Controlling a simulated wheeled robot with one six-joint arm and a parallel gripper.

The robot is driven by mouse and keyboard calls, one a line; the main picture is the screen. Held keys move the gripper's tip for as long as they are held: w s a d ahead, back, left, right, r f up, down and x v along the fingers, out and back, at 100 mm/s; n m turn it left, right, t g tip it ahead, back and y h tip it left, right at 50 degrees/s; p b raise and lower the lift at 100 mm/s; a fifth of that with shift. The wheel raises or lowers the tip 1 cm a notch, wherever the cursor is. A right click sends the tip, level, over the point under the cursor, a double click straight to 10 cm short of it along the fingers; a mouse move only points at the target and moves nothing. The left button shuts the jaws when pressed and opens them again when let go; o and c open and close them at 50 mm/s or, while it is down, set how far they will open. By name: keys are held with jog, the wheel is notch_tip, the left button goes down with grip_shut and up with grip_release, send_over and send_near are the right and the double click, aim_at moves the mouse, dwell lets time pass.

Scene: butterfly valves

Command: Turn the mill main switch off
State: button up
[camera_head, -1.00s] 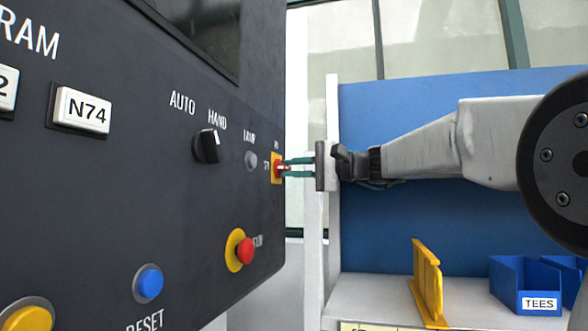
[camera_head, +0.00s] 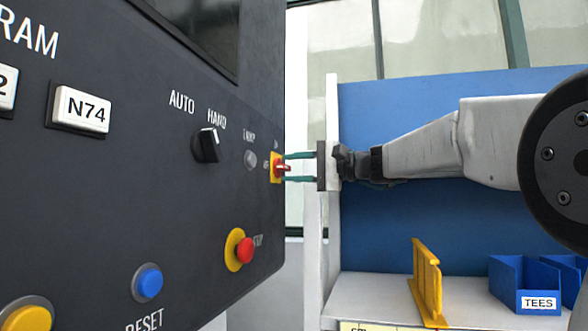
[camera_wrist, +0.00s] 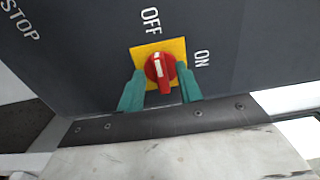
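The mill main switch is a red rotary knob (camera_wrist: 160,67) on a yellow plate (camera_wrist: 177,48), set in the dark panel. In the wrist view its white mark points up, roughly toward the OFF label (camera_wrist: 151,20); the ON label (camera_wrist: 202,58) is to the right. In the head view the knob (camera_head: 281,168) shows edge-on at the panel's right side. My gripper (camera_wrist: 160,91) is open, its green fingers on either side of the knob with gaps to it. In the head view my gripper (camera_head: 301,167) reaches in from the right, fingers spread above and below the knob.
The panel (camera_head: 120,190) also carries an AUTO/HAND selector (camera_head: 207,145), a red stop button (camera_head: 245,250) on yellow and a blue reset button (camera_head: 149,283). A blue-backed shelf (camera_head: 420,100) with a blue TEES bin (camera_head: 525,283) stands behind my arm.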

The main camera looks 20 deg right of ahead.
jog(key=v, duration=0.7)
jog(key=shift+s+d, duration=0.2)
jog(key=shift+f, duration=0.1)
jog(key=s+a+f+g+h, duration=0.1)
jog(key=s+f+g+h, duration=0.15)
jog(key=f, duration=0.75)
jog(key=s+a+f+g+h, duration=0.1)
jog(key=s+f+g+h, duration=0.2)
jog(key=f, duration=0.6)
jog(key=s+f+n+g+h, duration=0.2)
jog(key=s+f+n+h, duration=0.1)
jog(key=s+f, duration=0.7)
jog(key=s+a+f+n+g+h, duration=0.1)
jog(key=s+f+n+h, duration=0.3)
jog(key=s+f, duration=0.6)
jog(key=s+h, duration=0.2)
jog(key=s, duration=0.5)
jog(key=shift+s+f+g, duration=0.25)
jog(key=shift+f+g, duration=0.1)
jog(key=shift+f, duration=0.05)
